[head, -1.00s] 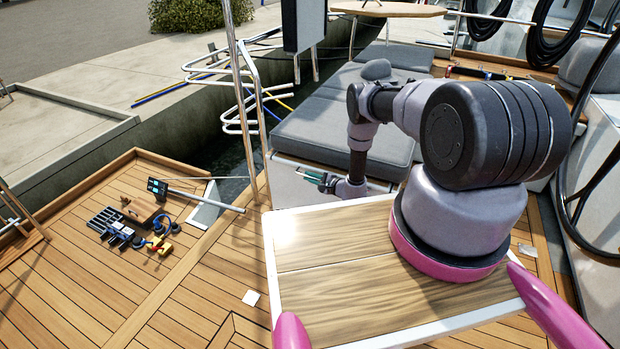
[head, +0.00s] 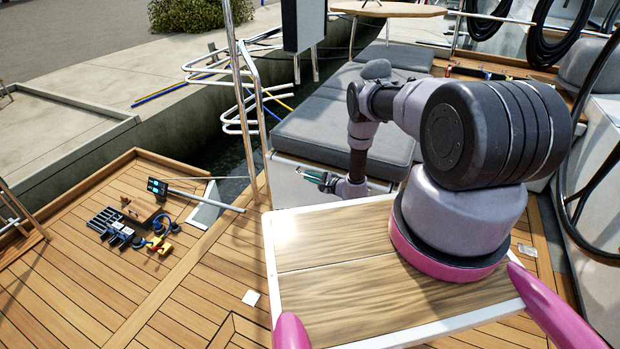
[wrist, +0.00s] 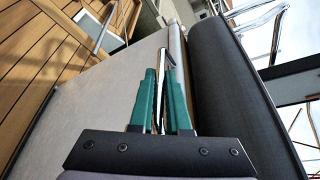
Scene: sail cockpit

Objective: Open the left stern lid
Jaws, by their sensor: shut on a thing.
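The stern seat at the left carries a dark grey cushion (head: 305,135) over a pale locker front (head: 285,178). The wrist view shows the cushion (wrist: 222,85) at right and the pale panel (wrist: 95,105) at left. My gripper (head: 310,174) is at the seat's front side, below the cushion's edge. Its green fingers (wrist: 162,80) are shut on a thin metal handle (wrist: 166,50), which runs between them along the panel's top. The lid under the cushion looks shut, though its seam is mostly hidden by the cushion and my gripper.
My wooden-topped base (head: 335,285) stands close in front of the seat. Steel railing posts (head: 247,140) rise to its left. Tools (head: 145,215) lie on the deck (head: 70,270) at left. A round table (head: 390,9) stands behind the cushions.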

